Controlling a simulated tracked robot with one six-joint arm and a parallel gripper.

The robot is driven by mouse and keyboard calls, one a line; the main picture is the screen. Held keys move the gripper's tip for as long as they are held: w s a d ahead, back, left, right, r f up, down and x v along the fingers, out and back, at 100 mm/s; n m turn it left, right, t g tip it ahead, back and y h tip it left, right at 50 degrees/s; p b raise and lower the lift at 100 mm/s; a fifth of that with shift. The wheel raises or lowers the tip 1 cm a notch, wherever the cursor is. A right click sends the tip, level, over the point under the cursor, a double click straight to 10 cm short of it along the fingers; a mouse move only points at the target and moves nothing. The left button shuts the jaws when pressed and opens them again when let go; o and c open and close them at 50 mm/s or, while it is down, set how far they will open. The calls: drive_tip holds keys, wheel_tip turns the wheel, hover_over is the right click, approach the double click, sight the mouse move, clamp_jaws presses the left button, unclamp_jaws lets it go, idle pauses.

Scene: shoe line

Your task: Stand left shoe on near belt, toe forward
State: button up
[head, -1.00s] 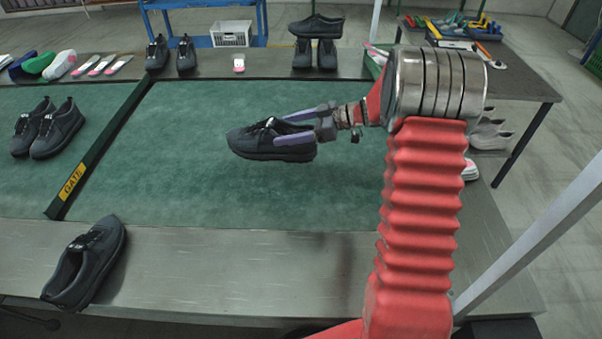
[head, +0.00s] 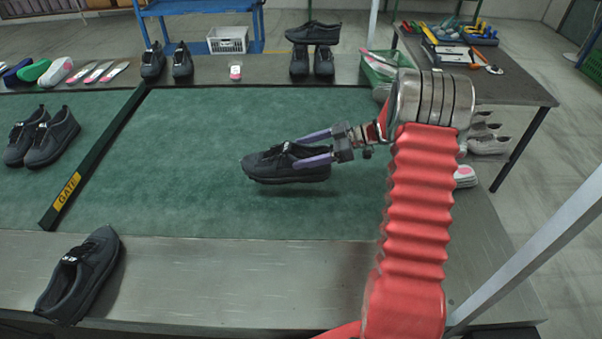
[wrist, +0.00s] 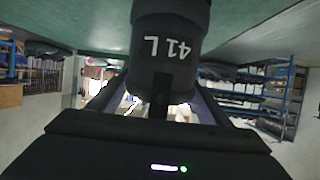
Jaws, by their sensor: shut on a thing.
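My gripper (head: 318,149) is shut on a dark shoe (head: 272,168), one purple finger along each side of its heel end. The shoe is sole down with its toe to the left, over the green belt (head: 200,190) right of the gate bar; I cannot tell whether its sole touches the belt. In the wrist view the shoe's heel (wrist: 172,60) fills the upper middle and reads "41 L" upside down. Another dark shoe (head: 80,276) lies on the steel edge at the front left.
The gate bar (head: 95,158) crosses the belt, with a pair of dark shoes (head: 42,135) left of it. Shoes and insoles (head: 98,72) line the far steel ledge. A green bin (head: 378,66) stands at the far right corner. The belt around the held shoe is clear.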

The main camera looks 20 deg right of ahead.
drive_tip(key=shift+f, duration=1.45)
drive_tip(key=shift+f, duration=0.1)
drive_tip(key=shift+f, duration=1.75)
drive_tip(key=o, duration=1.8)
drive_tip(key=shift+f, duration=0.1)
drive_tip(key=v, duration=1.2)
